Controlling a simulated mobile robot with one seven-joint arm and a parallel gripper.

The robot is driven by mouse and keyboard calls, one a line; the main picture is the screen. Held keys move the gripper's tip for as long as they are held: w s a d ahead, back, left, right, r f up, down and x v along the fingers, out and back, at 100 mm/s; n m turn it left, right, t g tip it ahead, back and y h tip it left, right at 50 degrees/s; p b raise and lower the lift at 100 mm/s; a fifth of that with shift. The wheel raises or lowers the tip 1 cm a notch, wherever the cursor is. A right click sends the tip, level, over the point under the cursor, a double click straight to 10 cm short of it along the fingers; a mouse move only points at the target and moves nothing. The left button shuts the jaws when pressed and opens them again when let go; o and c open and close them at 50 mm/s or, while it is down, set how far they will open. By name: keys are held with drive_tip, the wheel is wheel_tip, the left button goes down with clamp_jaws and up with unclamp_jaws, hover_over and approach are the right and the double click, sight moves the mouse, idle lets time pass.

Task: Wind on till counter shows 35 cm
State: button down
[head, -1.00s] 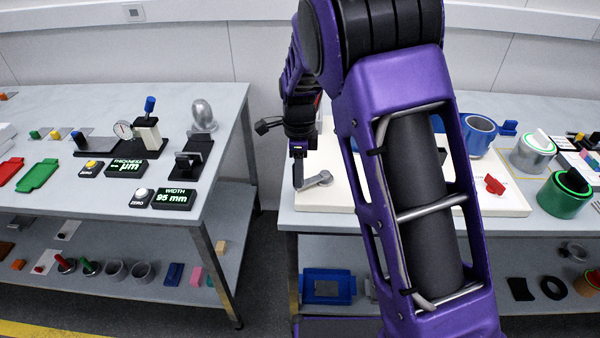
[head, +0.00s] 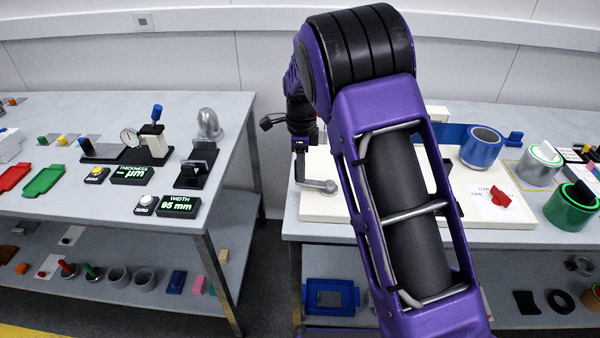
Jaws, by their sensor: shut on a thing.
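A grey crank (head: 318,184) sits on the white base board (head: 322,208) at the left end of the right table. Its arm points left from its hub, with an upright handle at the outer end. My gripper (head: 299,158) points down over this handle and is shut on it; the fingertips are small and partly dark here. My purple arm hides the middle of the board. No length counter in cm is visible. A red winged piece (head: 500,197) and a blue roll (head: 481,147) are on the board's right side.
On the right stand a silver roll (head: 538,163) and a green roll (head: 571,206). The left table (head: 225,110) holds gauges and a display reading 95 mm (head: 180,206). A floor gap separates the tables.

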drive_tip(key=shift+w+d, duration=0.35)
drive_tip(key=shift+w, duration=0.25)
drive_tip(key=shift+w+d, duration=0.4)
drive_tip(key=shift+w, duration=0.25)
drive_tip(key=shift+w+d, duration=0.35)
drive_tip(key=shift+w, duration=0.25)
drive_tip(key=shift+c, duration=2.4)
unclamp_jaws()
drive_tip(key=shift+a, duration=0.1)
drive_tip(key=shift+a, duration=0.1)
